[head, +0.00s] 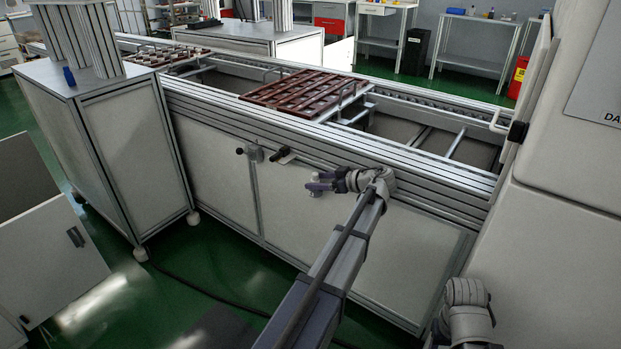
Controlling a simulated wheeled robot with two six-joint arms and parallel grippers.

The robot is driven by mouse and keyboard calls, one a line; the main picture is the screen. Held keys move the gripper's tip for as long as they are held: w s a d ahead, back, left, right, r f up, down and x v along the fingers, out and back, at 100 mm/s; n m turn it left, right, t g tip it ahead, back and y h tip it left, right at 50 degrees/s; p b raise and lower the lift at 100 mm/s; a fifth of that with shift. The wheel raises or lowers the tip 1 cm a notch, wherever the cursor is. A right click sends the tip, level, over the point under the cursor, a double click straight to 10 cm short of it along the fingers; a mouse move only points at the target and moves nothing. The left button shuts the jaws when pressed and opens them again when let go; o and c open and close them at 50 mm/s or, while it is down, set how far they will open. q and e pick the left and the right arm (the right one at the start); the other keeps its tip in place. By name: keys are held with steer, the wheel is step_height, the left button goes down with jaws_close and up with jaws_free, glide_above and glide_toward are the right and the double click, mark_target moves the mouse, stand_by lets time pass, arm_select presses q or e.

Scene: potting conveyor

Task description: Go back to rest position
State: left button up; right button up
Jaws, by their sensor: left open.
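My left gripper (312,182) is open and empty, at the end of an arm that reaches up from the bottom middle. It shows in front of the conveyor's white side panel (205,175), below the top rails, pointing left. I cannot tell how far it is from the panel. A rounded grey joint of my other arm shows at the lower right, but its gripper is out of view.
A reddish-brown slatted tray (300,92) lies on the conveyor, and another tray (165,56) sits farther left. Dark knobs (283,155) stick out of the panel. A cabinet (130,160) stands left, and a white machine (560,230) fills the right.

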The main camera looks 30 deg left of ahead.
arm_select(q)
steer(key=shift+p+v, duration=0.35)
steer(key=shift+v, duration=1.25)
steer(key=s+d+f+m+h, duration=0.4)
steer(key=s+d+m, duration=0.3)
steer(key=s+d, duration=0.3)
steer(key=s+d+f+m+g+h, duration=0.1)
steer(key=s+d+f+m+h, duration=0.35)
steer(key=s+d+m, duration=0.55)
steer(key=s+d+f+m+h, duration=0.45)
steer(key=s+d, duration=0.35)
steer(key=d, duration=0.5)
step_height(320, 180, up, 34)
steer(key=w+p, duration=0.1)
steer(key=p, duration=3.3)
steer(key=shift+y+p, duration=0.35)
steer(key=shift+y, duration=0.05)
steer(key=shift+a+r+n, duration=0.1)
steer(key=shift+n, duration=0.15)
